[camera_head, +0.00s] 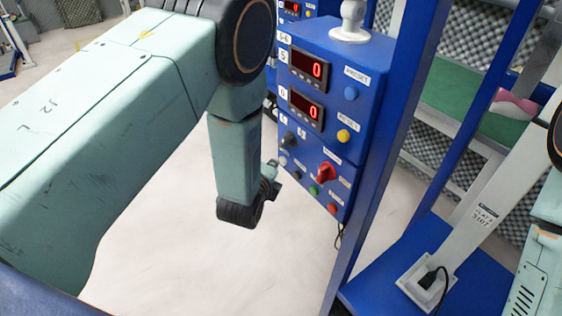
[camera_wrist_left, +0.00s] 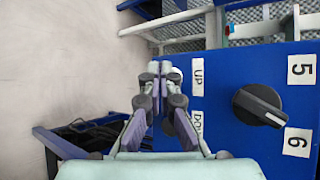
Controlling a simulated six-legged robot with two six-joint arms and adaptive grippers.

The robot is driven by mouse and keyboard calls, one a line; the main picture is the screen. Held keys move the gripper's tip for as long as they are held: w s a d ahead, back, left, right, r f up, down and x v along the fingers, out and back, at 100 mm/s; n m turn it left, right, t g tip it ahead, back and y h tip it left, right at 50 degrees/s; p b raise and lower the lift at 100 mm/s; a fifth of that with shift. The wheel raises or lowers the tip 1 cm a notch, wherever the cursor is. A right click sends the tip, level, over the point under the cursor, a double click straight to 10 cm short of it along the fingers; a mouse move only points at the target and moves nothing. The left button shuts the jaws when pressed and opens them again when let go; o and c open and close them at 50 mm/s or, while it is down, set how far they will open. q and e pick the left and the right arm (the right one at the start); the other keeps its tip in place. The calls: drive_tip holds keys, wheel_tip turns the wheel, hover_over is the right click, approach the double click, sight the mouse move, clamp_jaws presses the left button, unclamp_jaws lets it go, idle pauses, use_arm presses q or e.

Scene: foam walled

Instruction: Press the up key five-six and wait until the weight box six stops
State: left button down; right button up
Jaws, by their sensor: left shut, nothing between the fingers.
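The blue control panel (camera_head: 325,130) shows two red displays, the 5 display (camera_head: 308,69) and the 6 display (camera_head: 306,107), both reading 0. In the left wrist view, a pale round key (camera_wrist_left: 174,77) beside the UP label (camera_wrist_left: 197,76) is partly hidden by my fingertips. My left gripper (camera_wrist_left: 157,70) is shut and empty, its tips at or just in front of that key; contact cannot be told. In the head view the left gripper (camera_head: 270,172) is mostly hidden beside the panel's left edge. The black selector knob (camera_wrist_left: 259,105) sits between labels 5 and 6. Weight box six cannot be made out.
A red switch (camera_head: 326,172), a green button (camera_head: 314,189), a red button (camera_head: 332,208) and a yellow button (camera_head: 343,136) are on the panel. A blue post (camera_head: 385,150) stands right of it. Pale floor (camera_head: 200,270) lies open below my left arm.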

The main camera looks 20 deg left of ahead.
use_arm(q)
drive_tip(key=shift+w+d, duration=0.3)
drive_tip(key=shift+w, duration=0.1)
idle(0.8)
drive_tip(key=shift+s+a, duration=0.15)
idle(0.3)
drive_tip(key=shift+s+a, duration=0.45)
drive_tip(key=shift+s, duration=0.15)
drive_tip(key=shift+s+a+p, duration=0.15)
drive_tip(key=shift+s+a, duration=0.6)
drive_tip(key=shift+s, duration=0.25)
drive_tip(key=shift+s+a+p, duration=0.15)
drive_tip(key=shift+s+a, duration=0.6)
drive_tip(key=shift+s, duration=0.25)
